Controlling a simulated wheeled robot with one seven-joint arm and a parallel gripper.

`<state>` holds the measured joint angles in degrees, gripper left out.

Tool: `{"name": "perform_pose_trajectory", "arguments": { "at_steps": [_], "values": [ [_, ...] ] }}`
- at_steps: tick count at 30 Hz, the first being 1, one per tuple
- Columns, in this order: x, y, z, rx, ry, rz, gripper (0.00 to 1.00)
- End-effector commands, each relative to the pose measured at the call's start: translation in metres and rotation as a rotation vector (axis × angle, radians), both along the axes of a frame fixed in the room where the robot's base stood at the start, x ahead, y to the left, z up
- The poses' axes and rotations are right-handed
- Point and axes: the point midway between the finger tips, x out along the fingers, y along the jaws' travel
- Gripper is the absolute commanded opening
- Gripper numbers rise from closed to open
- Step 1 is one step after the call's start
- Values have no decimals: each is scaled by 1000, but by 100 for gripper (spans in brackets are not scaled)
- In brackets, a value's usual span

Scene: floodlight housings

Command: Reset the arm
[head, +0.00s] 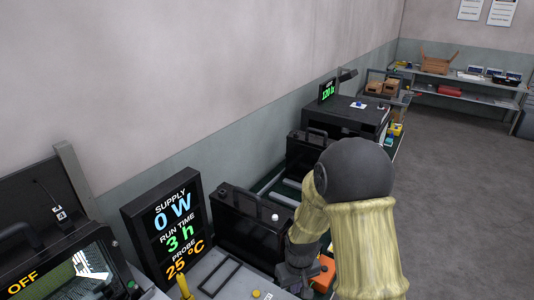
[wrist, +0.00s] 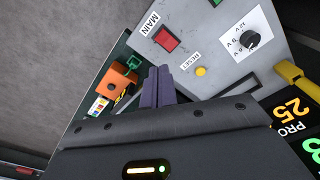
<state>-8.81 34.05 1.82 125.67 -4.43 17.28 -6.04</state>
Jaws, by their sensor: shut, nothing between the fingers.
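My gripper (wrist: 160,84) is shut and empty in the wrist view, its two dark purple fingers together. They point toward a grey control panel (wrist: 205,62) and overlap its lower left edge in that view. I cannot tell the height of the fingertips above the panel. In the head view my gripper (head: 297,277) is a dark shape at the bottom, below my bent arm with its yellowish sleeve. The arm hides part of the bench behind it.
The panel carries a red MAIN switch (wrist: 165,40), a yellow RESET button (wrist: 200,72), a black knob (wrist: 250,40) and a yellow lever (wrist: 296,80). An orange block (wrist: 118,82) lies beside it. A display (head: 168,228) reads 0 W, 3 h, 25 °C. Floor at right is clear.

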Motion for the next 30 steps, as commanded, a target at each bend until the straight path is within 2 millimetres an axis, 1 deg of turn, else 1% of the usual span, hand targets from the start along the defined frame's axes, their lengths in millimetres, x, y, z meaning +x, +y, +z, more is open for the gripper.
{"name": "perform_pose_trajectory", "arguments": {
  "at_steps": [1,6,12,15,18,21,30],
  "values": [
    [-6,-8,17,3,-20,-30,0],
    [-30,-30,61,13,-67,-126,0],
    [-66,-53,103,27,-123,-239,0],
    [-85,-61,118,36,-149,-294,0],
    [-101,-67,128,42,-168,-333,0],
    [-108,-71,132,45,-175,-354,0],
    [-110,-71,132,46,-175,-357,0]
  ]
}}
